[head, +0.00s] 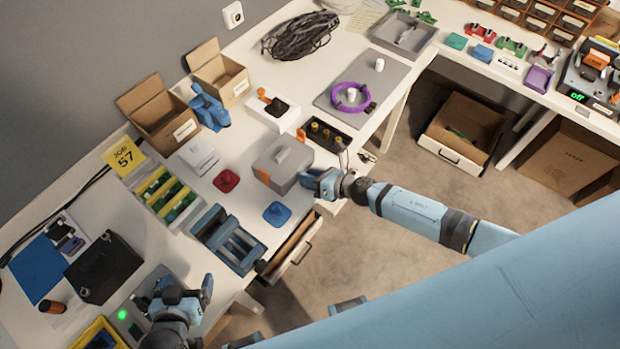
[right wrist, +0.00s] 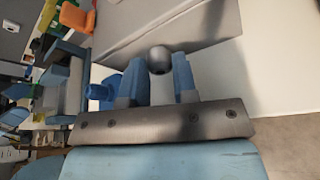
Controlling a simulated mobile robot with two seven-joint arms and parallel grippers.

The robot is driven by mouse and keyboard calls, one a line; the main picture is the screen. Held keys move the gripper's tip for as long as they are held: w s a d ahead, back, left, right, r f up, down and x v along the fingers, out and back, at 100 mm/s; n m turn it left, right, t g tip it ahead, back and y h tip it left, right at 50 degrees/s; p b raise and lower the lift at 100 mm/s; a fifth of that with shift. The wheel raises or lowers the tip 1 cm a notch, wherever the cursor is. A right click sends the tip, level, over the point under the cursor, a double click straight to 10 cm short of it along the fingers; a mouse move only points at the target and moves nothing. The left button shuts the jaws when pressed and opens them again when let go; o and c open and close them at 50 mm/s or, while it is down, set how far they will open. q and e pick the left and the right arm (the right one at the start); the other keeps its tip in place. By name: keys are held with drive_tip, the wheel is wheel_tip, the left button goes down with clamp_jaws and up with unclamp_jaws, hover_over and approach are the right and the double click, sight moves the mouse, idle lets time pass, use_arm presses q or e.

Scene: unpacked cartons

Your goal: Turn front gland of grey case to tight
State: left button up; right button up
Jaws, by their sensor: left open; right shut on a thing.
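The grey case (head: 285,163) sits near the table's front edge in the head view, with an orange patch on its left end. It fills the top of the right wrist view (right wrist: 190,22). A round dark grey gland (right wrist: 159,57) stands out from its face. My right gripper (head: 314,180) is at the case's front side. In the right wrist view its blue fingers (right wrist: 159,78) are closed on either side of the gland. How tight the gland is cannot be told. My left gripper (head: 184,292) is open and empty over the table at lower left, away from the case.
A blue-grey vise-like fixture (head: 228,240) and an open drawer (head: 293,248) are nearby.

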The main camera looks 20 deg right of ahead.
drive_tip(key=o, duration=0.9)
drive_tip(key=p+v, duration=0.1)
drive_tip(key=v, duration=1.3)
drive_tip(key=shift+a, duration=0.1)
